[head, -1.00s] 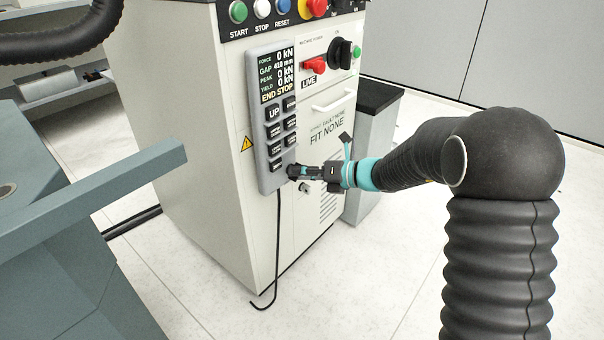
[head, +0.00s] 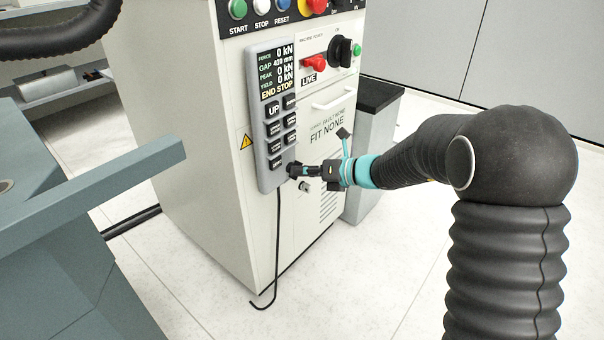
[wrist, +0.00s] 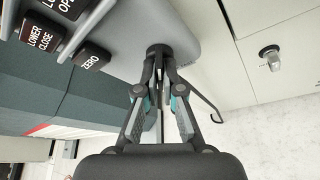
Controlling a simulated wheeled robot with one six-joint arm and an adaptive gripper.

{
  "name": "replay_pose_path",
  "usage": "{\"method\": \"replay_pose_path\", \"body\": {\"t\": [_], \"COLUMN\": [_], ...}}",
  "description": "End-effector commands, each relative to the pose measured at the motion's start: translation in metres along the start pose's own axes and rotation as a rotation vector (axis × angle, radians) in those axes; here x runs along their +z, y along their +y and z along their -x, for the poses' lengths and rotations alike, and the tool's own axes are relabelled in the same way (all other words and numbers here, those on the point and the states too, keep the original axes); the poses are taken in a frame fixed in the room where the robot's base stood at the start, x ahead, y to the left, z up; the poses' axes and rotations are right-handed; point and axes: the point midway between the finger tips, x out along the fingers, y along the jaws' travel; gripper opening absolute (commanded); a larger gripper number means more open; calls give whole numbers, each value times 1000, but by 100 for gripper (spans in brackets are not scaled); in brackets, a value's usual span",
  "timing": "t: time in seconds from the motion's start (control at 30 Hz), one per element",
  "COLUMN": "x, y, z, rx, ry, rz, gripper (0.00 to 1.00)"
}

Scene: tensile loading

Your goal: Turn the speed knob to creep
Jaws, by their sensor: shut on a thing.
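The control pendant (head: 263,150) is a grey upright panel on the white cabinet's side, with a display and several black buttons. The speed knob (head: 293,170) is a small dark knob at the pendant's lower right. In the wrist view the knob (wrist: 158,48) sits near the grey panel's end, between my fingertips. My gripper (head: 298,171) is shut on the knob, also in the wrist view (wrist: 158,58). The fingers hide much of the knob, and I cannot read its marks or setting. The display shows 0 kN, a gap of 410 mm and END STOP.
Dark buttons, one marked ZERO (wrist: 92,57), lie close to the knob. A red handle (head: 314,64) and black rotary switch (head: 340,50) sit higher on the cabinet (head: 190,130). A cable (head: 278,240) hangs below the pendant. The floor in front is clear.

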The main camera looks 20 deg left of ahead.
Motion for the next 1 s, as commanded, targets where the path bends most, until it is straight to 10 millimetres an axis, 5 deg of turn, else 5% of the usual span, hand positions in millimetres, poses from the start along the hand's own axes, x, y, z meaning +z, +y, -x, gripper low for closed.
{"method": "replay_pose_path", "body": {"t": [1.0], "x": [-4], "y": [4], "z": [-2], "rx": [-358], "ry": [1], "rz": [871], "gripper": [0]}}
